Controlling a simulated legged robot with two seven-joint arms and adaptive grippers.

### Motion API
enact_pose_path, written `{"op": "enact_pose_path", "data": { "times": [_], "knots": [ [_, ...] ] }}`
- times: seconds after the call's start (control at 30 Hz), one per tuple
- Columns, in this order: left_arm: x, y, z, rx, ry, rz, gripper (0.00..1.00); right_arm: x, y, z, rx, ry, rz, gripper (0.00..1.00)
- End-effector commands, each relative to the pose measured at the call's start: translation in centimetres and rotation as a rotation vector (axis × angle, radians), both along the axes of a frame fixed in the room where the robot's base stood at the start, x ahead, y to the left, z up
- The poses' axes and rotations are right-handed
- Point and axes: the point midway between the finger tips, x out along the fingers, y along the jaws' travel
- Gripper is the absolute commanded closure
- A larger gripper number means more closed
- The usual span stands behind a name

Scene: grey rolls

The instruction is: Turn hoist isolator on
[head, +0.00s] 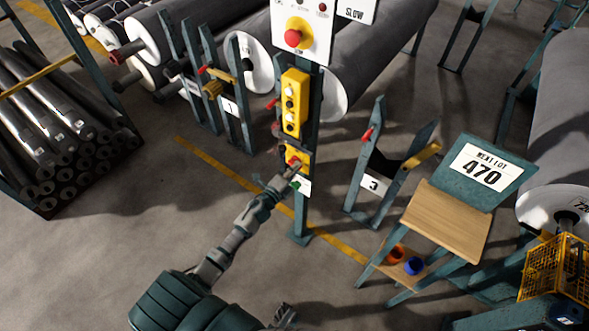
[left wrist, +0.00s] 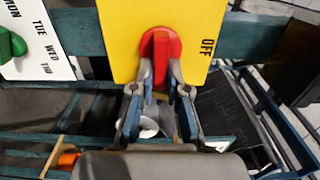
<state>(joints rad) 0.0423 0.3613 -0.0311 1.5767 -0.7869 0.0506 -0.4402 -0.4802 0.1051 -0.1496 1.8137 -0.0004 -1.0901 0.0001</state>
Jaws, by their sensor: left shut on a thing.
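The hoist isolator is a red rotary handle on a yellow plate (head: 304,154), low on a teal post. In the left wrist view the red handle (left wrist: 161,50) stands upright in the picture, with the word OFF to its right on the yellow plate (left wrist: 120,30). My left gripper (head: 290,172) reaches the isolator from below. In the left wrist view its fingers (left wrist: 161,82) are shut on the lower part of the red handle, one on each side. A dark shape at the bottom of the head view looks like my right gripper (head: 284,316); its fingers are unclear.
A white plate with a green knob (left wrist: 10,45) and weekday words is next to the isolator. Above are a yellow button box (head: 294,103) and a red stop button (head: 293,38). Floor between is clear.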

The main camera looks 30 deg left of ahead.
Motion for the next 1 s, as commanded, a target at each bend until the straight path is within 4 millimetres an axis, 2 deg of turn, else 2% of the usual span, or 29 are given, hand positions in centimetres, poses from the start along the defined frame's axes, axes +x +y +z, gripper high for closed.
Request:
{"op": "enact_pose_path", "data": {
  "times": [0.03, 0.07, 0.13, 0.67, 0.77, 1.0],
  "knots": [
    [0.0, -0.2, 0.0, 0.001, -0.001, -0.004, 1.0, 0.0, 0.0, 0.0, 0.0, 0.001, 0.0, 0.6],
    [0.0, -0.2, 0.0, 0.001, -0.001, -0.004, 0.78, 0.0, 0.0, 0.0, 0.0, 0.001, 0.0, 0.6],
    [0.0, -0.2, 0.0, 0.001, -0.001, -0.004, 0.61, -0.1, 0.0, -0.1, 0.0, 0.002, 0.0, 0.6],
    [-0.5, 0.0, -0.1, -0.002, 0.001, -0.002, 0.6, 0.0, -0.2, -0.1, -0.003, 0.003, -0.002, 0.6],
    [-1.8, 0.1, -0.2, -0.002, 0.002, -0.002, 0.6, -0.1, -0.2, -0.1, -0.002, 0.003, -0.001, 0.6],
    [-7.1, 0.5, -0.3, -0.004, 0.003, -0.003, 0.6, -0.1, -0.1, -0.1, -0.002, 0.003, 0.0, 0.6]
  ]
}}
